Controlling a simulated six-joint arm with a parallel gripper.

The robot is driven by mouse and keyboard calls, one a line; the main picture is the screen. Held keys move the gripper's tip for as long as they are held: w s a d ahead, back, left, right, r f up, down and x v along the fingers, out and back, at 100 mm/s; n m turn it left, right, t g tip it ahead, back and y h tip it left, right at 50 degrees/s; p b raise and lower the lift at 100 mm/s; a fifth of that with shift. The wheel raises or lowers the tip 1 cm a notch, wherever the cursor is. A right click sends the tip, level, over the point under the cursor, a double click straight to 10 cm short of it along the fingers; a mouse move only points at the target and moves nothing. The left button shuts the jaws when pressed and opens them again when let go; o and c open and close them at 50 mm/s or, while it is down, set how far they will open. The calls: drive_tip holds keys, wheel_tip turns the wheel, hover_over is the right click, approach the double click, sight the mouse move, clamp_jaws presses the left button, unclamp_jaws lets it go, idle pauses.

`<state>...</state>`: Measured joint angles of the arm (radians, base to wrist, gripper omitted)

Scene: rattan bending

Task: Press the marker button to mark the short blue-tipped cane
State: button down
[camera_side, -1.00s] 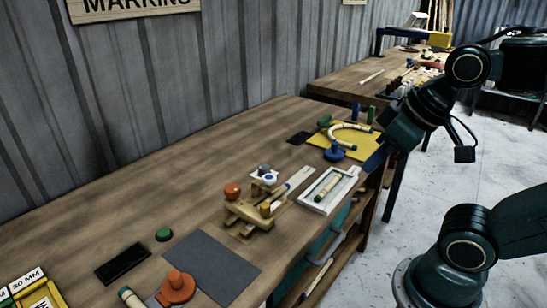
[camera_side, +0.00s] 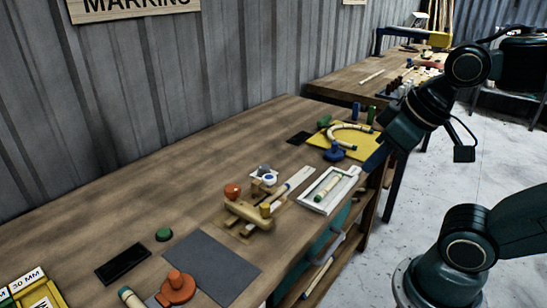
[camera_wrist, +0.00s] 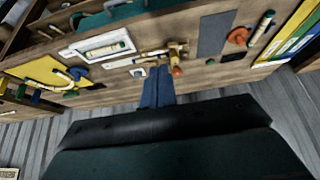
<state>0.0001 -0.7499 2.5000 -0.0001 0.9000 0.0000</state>
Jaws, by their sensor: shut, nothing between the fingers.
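My gripper (camera_side: 376,157) is shut and empty above the right end of the bench. Its blue fingers also show in the wrist view (camera_wrist: 158,88). The fixture also shows in the wrist view (camera_wrist: 175,55).
A white tray (camera_side: 316,206) holds a green-tipped cane. A yellow board (camera_side: 356,153) with a bent cane and a blue knob lies near my gripper. A grey mat (camera_side: 205,262), an orange clamp (camera_side: 176,288) and a green button (camera_side: 163,234) lie front left. The bench's back middle is clear.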

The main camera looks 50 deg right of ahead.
idle(0.5)
drive_tip(key=w, duration=0.1)
drive_tip(key=g, duration=0.6)
hover_over(269, 177)
drive_tip(key=shift+f, duration=1)
drive_tip(key=shift+f, duration=0.1)
wheel_tip(269, 177, down, 14)
drive_tip(key=shift+r, duration=0.1)
idle(0.5)
